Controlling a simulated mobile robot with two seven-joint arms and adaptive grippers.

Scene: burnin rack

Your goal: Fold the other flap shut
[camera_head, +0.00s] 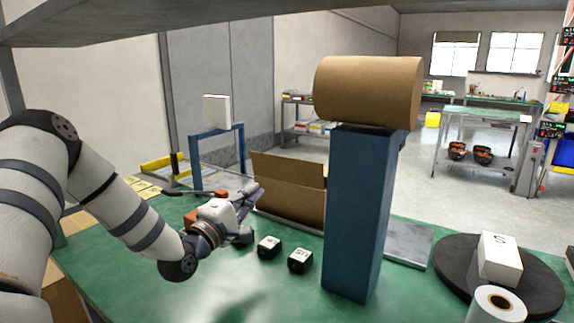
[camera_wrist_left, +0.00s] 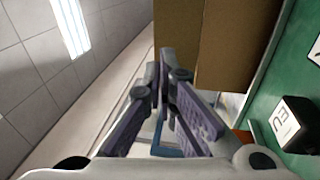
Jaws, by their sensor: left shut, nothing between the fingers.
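An open brown cardboard box (camera_head: 292,204) stands on the green table, partly behind a blue post. One flap (camera_head: 289,170) stands up from it, leaning back. I cannot see the box's other flaps clearly. In the left wrist view, brown cardboard (camera_wrist_left: 232,45) fills the top middle, just beyond the fingers. My left gripper (camera_head: 256,192) is shut and empty at the box's left end, close to the cardboard; I cannot tell if it touches. Its fingers (camera_wrist_left: 165,68) also show in the left wrist view. My right gripper is not in view.
The tall blue post (camera_head: 357,215) with a brown paper roll (camera_head: 367,91) blocks the right of the box. Two black cubes (camera_head: 269,246) (camera_head: 300,260) lie in front of it. A dark turntable (camera_head: 540,285) carries a white box (camera_head: 499,260) at right.

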